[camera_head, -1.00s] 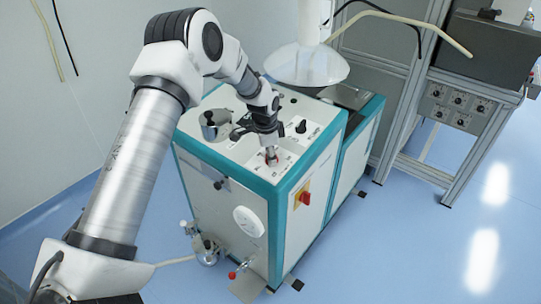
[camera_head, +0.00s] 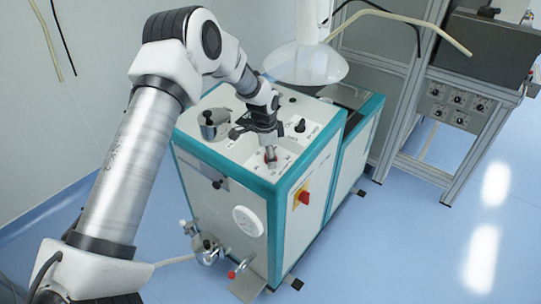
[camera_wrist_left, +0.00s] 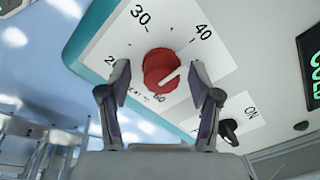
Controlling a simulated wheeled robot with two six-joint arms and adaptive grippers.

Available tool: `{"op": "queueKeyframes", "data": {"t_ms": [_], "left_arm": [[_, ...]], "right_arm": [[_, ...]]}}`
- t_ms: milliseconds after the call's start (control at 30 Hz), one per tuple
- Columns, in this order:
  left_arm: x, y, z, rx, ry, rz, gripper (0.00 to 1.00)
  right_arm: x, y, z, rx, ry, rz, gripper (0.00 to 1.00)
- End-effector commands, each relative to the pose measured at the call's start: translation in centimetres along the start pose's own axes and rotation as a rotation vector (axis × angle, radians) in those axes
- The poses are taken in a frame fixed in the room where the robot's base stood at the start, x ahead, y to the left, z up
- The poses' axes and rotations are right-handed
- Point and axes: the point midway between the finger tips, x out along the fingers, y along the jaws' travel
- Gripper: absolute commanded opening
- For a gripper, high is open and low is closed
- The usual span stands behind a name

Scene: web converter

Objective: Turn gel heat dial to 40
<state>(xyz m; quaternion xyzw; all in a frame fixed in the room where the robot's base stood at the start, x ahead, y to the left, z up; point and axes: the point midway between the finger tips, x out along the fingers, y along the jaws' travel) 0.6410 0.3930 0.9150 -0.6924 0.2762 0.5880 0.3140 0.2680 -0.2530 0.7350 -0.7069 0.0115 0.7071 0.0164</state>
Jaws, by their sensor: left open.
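The gel heat dial (camera_wrist_left: 161,70) is a round red knob with a white pointer line, on a white plate in the left wrist view. The labels 30 and 40 stand on its far side, and the line slants toward the right, below the 40. In the head view the dial (camera_head: 270,158) is small and partly hidden by my left gripper (camera_head: 268,150) above it. In the wrist view my left gripper (camera_wrist_left: 159,72) is open, with one finger on each side of the dial and visible gaps between. My right gripper is not in view.
A black switch (camera_wrist_left: 228,129) marked ON sits right of the dial, and a green-lettered display (camera_wrist_left: 314,62) is at the right edge. In the head view, a metal pot (camera_head: 213,124) and a black knob (camera_head: 300,125) are on the machine top. A red-yellow switch (camera_head: 304,197) is on its side.

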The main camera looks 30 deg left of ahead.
Motion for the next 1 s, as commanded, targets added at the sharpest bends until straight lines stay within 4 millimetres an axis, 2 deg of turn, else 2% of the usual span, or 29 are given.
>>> {"op": "queueKeyframes", "data": {"t_ms": [167, 400, 500, 633, 1000], "left_arm": [[-3.1, -0.1, -0.1, 0.001, 0.004, -0.003, 0.63], [-9.1, 0.0, -0.2, 0.001, 0.001, 0.0, 0.63], [-10.7, 0.0, -0.2, 0.001, -0.001, 0.002, 0.63], [-11.5, 0.0, -0.1, 0.002, -0.002, 0.002, 0.63], [-11.6, 0.0, -0.2, 0.001, -0.002, 0.002, 0.63]], "right_arm": [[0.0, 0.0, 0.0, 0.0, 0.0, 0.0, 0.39], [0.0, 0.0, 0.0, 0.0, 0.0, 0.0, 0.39], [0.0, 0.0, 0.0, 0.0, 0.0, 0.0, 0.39], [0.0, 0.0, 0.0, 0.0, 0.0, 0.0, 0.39], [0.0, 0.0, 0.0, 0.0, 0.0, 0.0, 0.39]]}}
